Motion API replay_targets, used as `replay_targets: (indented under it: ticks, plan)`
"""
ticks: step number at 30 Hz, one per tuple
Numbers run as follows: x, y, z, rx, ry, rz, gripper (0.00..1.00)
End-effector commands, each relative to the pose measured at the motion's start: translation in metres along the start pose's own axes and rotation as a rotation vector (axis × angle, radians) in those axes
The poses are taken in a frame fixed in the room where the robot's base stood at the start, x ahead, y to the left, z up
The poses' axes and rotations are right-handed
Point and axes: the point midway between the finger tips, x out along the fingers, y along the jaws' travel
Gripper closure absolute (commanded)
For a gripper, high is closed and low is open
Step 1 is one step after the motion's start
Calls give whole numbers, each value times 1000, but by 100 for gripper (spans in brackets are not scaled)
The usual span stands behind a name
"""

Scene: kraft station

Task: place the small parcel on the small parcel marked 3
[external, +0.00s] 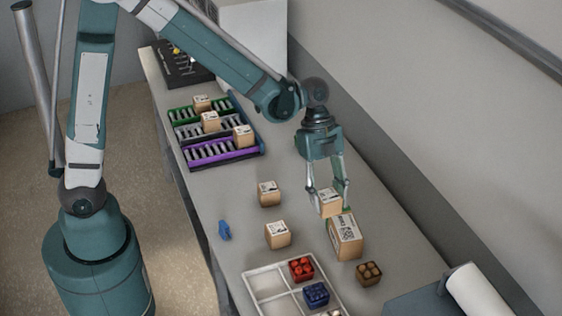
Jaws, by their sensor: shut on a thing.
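My gripper (327,187) is shut on a small brown parcel (329,205) with a white label on top. The held parcel is close to the top far edge of a larger parcel (345,239); I cannot tell whether they touch. Two small labelled parcels stand apart on the table to the left: one farther back (268,194) and one nearer (278,236). Three more small parcels sit on the lane rack, at the green lane (201,103), the middle lane (210,122) and the purple lane (243,136). The number 3 is too small to read on any parcel.
A white divided tray (262,283) with red bricks (301,268) and blue bricks (316,293) lies at the front. A brown brick (369,272) and a blue object (224,230) lie loose. A white roll (480,291) is at the right. The table between rack and parcels is clear.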

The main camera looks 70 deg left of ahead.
Motion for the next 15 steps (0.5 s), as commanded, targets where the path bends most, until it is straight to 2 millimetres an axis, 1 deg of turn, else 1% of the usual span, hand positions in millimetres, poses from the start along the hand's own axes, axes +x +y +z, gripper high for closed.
replay_targets:
  ticks: [1,9,12,15]
  plan:
    - [-7,12,9,-1,0,0,75]
    - [-27,72,45,15,4,7,75]
    - [-31,90,54,20,6,9,75]
    - [-34,104,60,25,7,10,75]
